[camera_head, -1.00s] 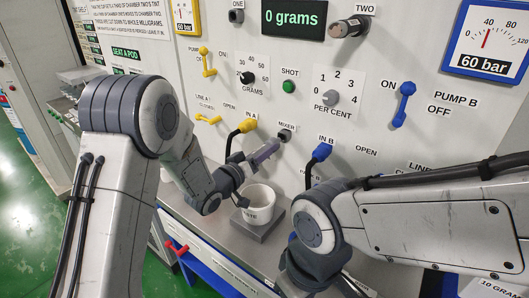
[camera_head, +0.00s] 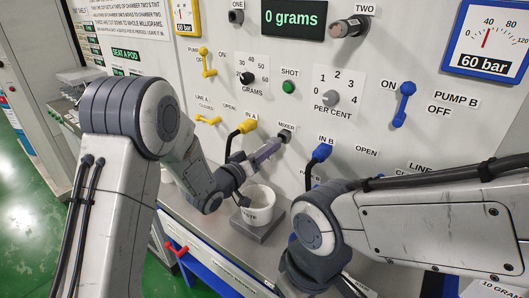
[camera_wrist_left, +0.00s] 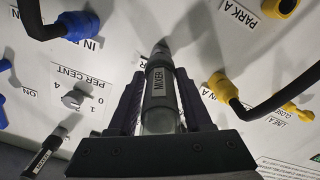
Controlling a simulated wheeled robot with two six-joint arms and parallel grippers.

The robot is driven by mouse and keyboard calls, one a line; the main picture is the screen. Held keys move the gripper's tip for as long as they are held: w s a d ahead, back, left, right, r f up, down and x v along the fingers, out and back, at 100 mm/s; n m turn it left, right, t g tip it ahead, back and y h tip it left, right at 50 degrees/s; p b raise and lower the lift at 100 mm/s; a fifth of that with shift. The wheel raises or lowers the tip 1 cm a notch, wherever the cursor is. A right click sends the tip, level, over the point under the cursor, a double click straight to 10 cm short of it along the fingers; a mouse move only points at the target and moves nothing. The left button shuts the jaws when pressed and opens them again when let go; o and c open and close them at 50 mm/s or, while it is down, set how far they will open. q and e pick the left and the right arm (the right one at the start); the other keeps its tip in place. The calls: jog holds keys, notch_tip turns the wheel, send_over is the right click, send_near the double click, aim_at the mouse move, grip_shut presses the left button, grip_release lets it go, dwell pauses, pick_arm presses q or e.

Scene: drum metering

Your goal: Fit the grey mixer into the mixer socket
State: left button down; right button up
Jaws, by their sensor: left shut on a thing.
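The grey mixer (camera_head: 265,153), a slim cylinder, is held by my left gripper (camera_head: 243,168) and points up and right at the panel. In the left wrist view the mixer (camera_wrist_left: 159,85), marked MIXER, lies between the two dark fingers of my left gripper (camera_wrist_left: 160,103), which are shut on it. The mixer socket (camera_head: 286,132) is the dark fitting by the MIXER label. The mixer's front end is at or just short of it; I cannot tell whether it has entered. My right arm is at the lower right, but its gripper fingers do not show.
A yellow connector (camera_head: 247,125) with a black hose is left of the socket, and a blue connector (camera_head: 322,152) with a hose is right of it. A white cup (camera_head: 258,207) stands on a grey scale (camera_head: 258,232) below my left gripper.

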pick_arm(q)
jog(key=shift+x, duration=1.7)
jog(key=shift+c, duration=1.2)
grip_release()
jog(key=shift+s, duration=0.1)
jog(key=b+v, duration=0.2)
jog(key=v, duration=0.7)
jog(key=shift+a, duration=0.1)
jog(key=shift+s+a+b, duration=0.3)
jog(key=shift+s+a, duration=0.05)
jog(key=shift+s, duration=0.2)
